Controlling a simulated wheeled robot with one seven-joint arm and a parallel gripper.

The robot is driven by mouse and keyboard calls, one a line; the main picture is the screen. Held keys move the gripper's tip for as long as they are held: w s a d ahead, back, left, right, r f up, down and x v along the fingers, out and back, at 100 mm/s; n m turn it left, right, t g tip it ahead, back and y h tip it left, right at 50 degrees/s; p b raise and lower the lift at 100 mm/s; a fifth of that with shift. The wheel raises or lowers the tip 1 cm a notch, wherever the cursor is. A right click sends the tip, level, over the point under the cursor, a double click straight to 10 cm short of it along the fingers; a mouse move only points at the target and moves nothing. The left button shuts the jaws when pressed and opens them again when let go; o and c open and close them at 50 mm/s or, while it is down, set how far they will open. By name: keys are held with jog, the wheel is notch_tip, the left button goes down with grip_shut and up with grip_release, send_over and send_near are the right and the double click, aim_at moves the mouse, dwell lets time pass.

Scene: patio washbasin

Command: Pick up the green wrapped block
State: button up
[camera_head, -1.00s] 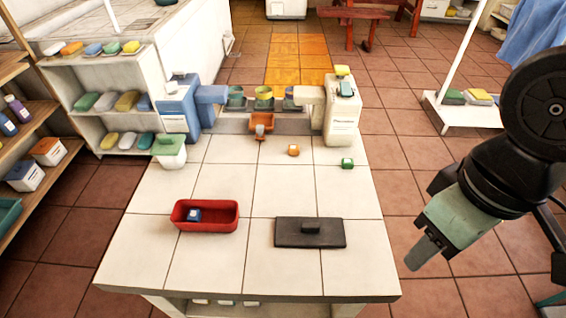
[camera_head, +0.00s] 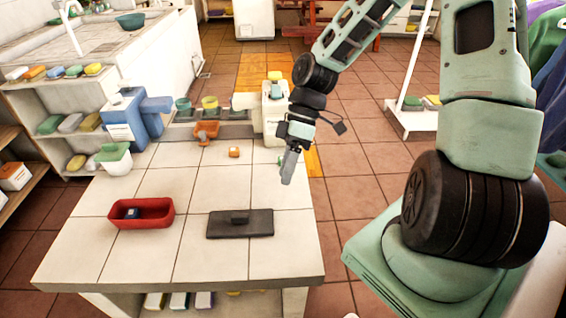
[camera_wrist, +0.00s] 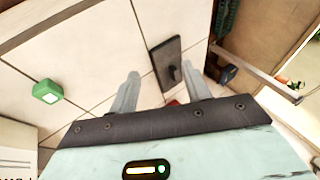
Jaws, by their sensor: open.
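The green wrapped block (camera_wrist: 47,91) sits on the white tiled tabletop, in the left part of the wrist view. It is a small green cube with a pale label on top. In the head view my gripper (camera_head: 287,180) hangs fingers down over the right side of the table.
A dark plate (camera_head: 222,231) with a black block on it lies near the front. A red tray (camera_head: 143,222) holding a small blue block is left of it. An orange block (camera_head: 234,152) lies farther back. A white dispenser (camera_head: 277,110) stands at the back right.

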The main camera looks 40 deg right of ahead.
jog(key=w+d+t+y+b, duration=0.15)
jog(key=d+t+y, duration=0.5)
jog(key=d, duration=1.45)
jog(key=w+a+f+t+p, duration=0.1)
jog(key=w+a+f, duration=0.1)
jog(key=a, duration=0.2)
jog(key=w+a+f+t+h, duration=0.1)
jog(key=w+a+f, duration=0.2)
jog(key=a, duration=0.1)
jog(key=w+a+f+t+h+p, duration=0.1)
jog(key=w+a+f, duration=0.1)
jog(key=w+a, duration=0.1)
jog(key=shift+a+f+n+h+p, duration=0.25)
jog(key=shift+a+n+p, duration=0.05)
jog(key=shift+a, duration=0.3)
jog(key=shift+w+a+f, duration=0.15)
jog(key=shift+a+f, duration=0.05)
jog(key=shift+c, duration=0.3)
grip_shut()
